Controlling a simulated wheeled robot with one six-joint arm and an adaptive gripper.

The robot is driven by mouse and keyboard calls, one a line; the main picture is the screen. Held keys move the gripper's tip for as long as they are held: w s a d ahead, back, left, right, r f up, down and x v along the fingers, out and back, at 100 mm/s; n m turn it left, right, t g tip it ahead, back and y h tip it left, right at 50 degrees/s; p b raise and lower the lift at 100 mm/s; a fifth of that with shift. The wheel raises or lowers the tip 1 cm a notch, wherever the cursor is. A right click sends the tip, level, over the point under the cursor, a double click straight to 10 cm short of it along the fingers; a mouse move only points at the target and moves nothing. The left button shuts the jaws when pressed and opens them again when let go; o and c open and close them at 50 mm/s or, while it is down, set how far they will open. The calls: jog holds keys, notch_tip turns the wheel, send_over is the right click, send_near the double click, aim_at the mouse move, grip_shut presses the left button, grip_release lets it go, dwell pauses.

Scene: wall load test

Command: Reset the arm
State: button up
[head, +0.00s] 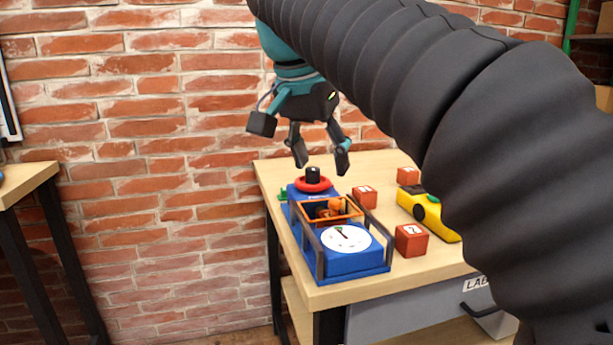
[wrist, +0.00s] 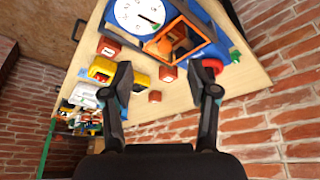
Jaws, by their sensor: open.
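My gripper (head: 320,158) hangs above the far left part of the table, its two fingers spread and empty. In the wrist view my gripper (wrist: 165,95) also shows open, with nothing between the fingertips. Below it stands a blue device with a white dial (head: 345,238), an orange open frame (head: 330,209) and a red ring around a black knob (head: 313,178). The fingers are apart from the knob. My dark ribbed arm crosses the right side of the head view and hides part of the table.
Red blocks (head: 411,240) and a yellow tool (head: 430,212) lie right of the device on the wooden table (head: 340,293). A brick wall (head: 140,130) stands behind. Another table (head: 25,182) is at the left, with a gap between.

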jog(key=s+d+f+n, duration=0.2)
jog(key=s+d+f, duration=0.2)
jog(key=f, duration=0.5)
jog(key=s+d+f+n+t+y, duration=0.1)
jog(key=s+d+f, duration=0.4)
jog(key=f, duration=0.5)
jog(key=s+d+f+n+t+y, duration=0.1)
jog(key=s+d+f+n, duration=0.2)
jog(key=s+f, duration=0.4)
notch_tip(320, 180, down, 3)
jog(key=shift+s+d+f, duration=0.1)
jog(key=shift+s+d, duration=0.1)
jog(key=shift+d, duration=0.7)
